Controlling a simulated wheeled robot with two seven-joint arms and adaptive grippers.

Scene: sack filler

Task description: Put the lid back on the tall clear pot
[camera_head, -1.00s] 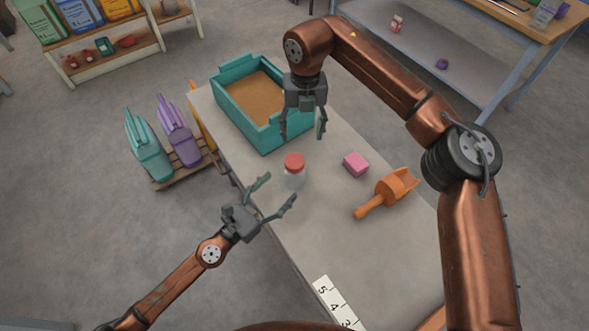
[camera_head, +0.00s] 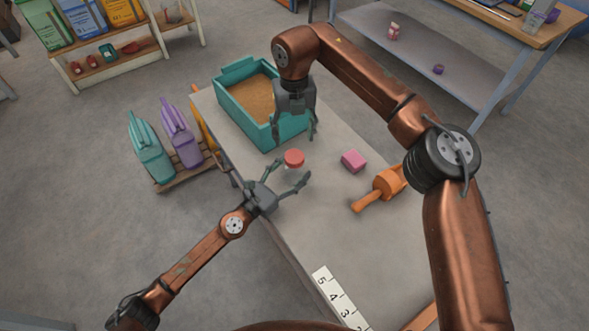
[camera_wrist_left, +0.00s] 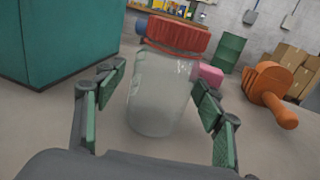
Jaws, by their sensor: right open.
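The tall clear pot (camera_wrist_left: 160,95) stands on the grey table, and its body shows only a little in the head view (camera_head: 292,172). A red lid (camera_head: 294,158) sits over its mouth, also at the top of the pot in the left wrist view (camera_wrist_left: 178,35); I cannot tell whether it is fully seated. My left gripper (camera_head: 277,176) is open, low beside the pot, with its green-padded fingers to either side of it in the left wrist view. I see no grip on it. My right gripper (camera_head: 295,138) is open and empty, pointing down just beyond the lid.
A teal bin (camera_head: 270,130) of brown grain stands at the table's far end, near my right gripper. A pink block (camera_head: 354,160) and an orange scoop (camera_head: 388,183) lie right of the pot. A numbered strip (camera_head: 335,293) lies in front. The table between is clear.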

